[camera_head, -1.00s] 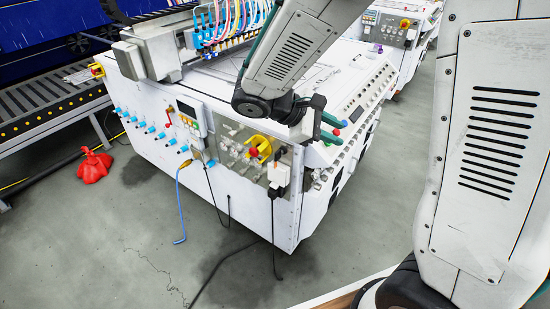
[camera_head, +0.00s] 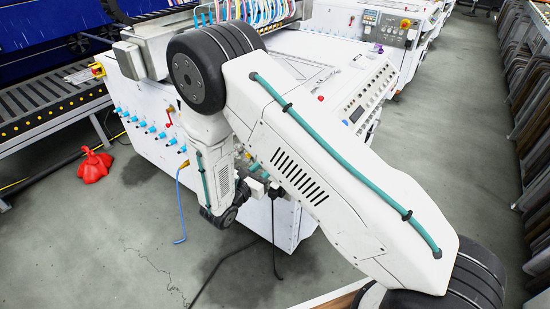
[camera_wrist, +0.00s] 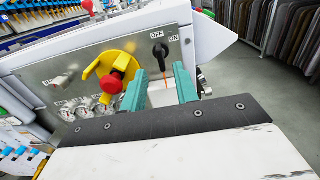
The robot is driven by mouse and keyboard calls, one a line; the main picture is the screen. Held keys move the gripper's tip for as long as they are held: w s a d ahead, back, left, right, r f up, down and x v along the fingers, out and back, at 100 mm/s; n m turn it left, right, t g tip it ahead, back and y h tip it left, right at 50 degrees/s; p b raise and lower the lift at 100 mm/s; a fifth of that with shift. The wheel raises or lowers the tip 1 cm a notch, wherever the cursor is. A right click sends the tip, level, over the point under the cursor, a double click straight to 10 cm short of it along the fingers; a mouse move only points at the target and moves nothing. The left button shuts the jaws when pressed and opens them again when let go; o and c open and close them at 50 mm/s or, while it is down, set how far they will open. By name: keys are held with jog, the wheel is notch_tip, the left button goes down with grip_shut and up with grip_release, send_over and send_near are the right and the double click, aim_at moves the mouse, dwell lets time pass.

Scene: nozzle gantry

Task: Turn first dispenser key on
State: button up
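In the wrist view a black key-type switch (camera_wrist: 160,50) sits on the grey metal panel (camera_wrist: 60,73), below and left of the OFF and ON labels. A thin orange strip shows just below it. Its handle looks roughly upright. My gripper (camera_wrist: 160,71) is open and empty. Its two teal fingers point at the panel, one to each side of the switch's line. The switch appears beyond the fingertips, and I see no contact. In the head view my arm covers the switch and most of the panel.
A red button (camera_wrist: 111,83) with a yellow guard (camera_wrist: 104,66) is left of the fingers. Several gauges and valves line the panel's lower left. Open floor lies in front.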

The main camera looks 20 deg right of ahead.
jog(key=x, duration=0.5)
jog(key=shift+w+d, duration=0.2)
jog(key=shift+d, duration=0.1)
grip_shut()
